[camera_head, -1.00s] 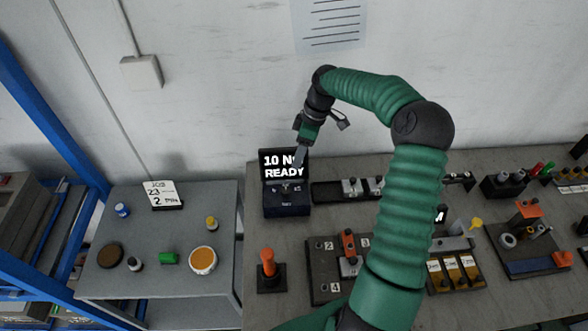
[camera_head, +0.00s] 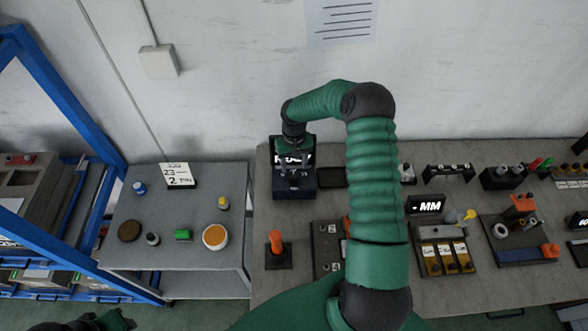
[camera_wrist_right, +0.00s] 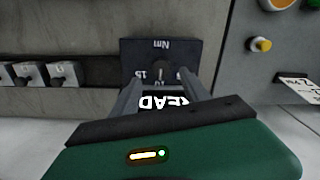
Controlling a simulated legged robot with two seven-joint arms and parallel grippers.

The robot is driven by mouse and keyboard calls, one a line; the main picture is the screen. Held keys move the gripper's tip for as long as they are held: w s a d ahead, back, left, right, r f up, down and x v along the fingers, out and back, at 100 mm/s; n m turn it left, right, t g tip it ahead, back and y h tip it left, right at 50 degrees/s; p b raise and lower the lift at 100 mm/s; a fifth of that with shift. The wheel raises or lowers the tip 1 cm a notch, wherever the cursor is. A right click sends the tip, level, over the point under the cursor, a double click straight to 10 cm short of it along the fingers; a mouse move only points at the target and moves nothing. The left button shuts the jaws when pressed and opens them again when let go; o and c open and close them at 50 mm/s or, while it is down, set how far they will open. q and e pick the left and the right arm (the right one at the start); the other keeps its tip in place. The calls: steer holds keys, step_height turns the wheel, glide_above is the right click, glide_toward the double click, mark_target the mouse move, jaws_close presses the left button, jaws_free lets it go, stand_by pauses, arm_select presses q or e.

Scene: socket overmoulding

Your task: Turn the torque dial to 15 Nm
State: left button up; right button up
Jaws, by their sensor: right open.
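The torque box (camera_head: 293,193) is dark and stands at the back left of the bench, its lit screen (camera_head: 306,158) mostly hidden by my arm.
An orange-handled post (camera_head: 276,242) stands in front of the box. A numbered plate (camera_head: 325,240) lies to its right, partly behind my arm. A grey side table (camera_head: 190,205) with small items and a date card (camera_head: 177,175) stands to the left.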

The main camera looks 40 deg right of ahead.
mark_target(294, 174)
steer(key=shift+a+f+p, duration=0.15)
steer(key=shift+f+p, duration=0.2)
steer(key=shift+f, duration=2)
steer(key=shift+c, duration=0.3)
jaws_close()
